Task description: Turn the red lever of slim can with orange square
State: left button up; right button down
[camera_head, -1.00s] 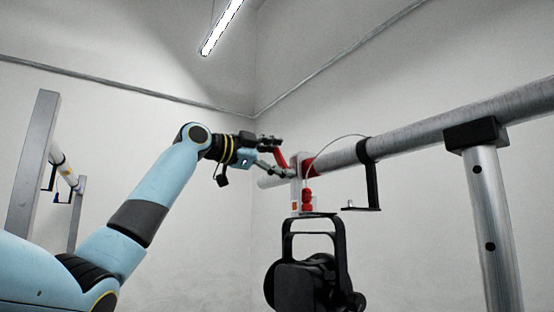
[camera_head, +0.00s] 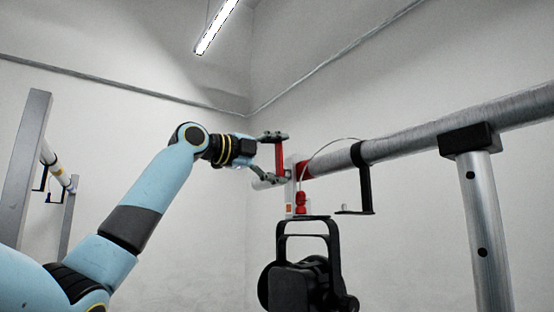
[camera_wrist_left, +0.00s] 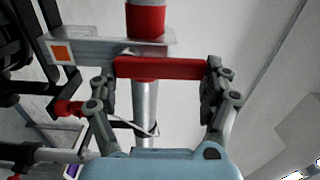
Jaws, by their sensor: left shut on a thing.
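The red lever (camera_head: 279,158) stands nearly upright in the head view, at the clamp on the horizontal pipe. In the left wrist view the lever (camera_wrist_left: 163,68) lies across the middle. My left gripper (camera_head: 283,156) is shut on it, with one finger at each end; it also shows in the left wrist view (camera_wrist_left: 162,75). The small orange square is on the pale clamp plate (camera_head: 289,209) and shows clearly in the wrist view (camera_wrist_left: 61,52). The black can (camera_head: 300,287) hangs below the clamp by its yoke. My right gripper is not in view.
The grey pipe (camera_head: 430,136) runs right to a metal post (camera_head: 487,230). A black bracket (camera_head: 365,185) hangs from the pipe right of the clamp, and a thin cable loops nearby. A red knob (camera_head: 301,201) sits above the yoke. Another pipe stand (camera_head: 30,165) is at far left.

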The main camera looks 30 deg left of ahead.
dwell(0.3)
pick_arm(q)
jog(key=o, duration=1.6)
jog(key=shift+c, duration=0.2)
jog(key=v, duration=1.2)
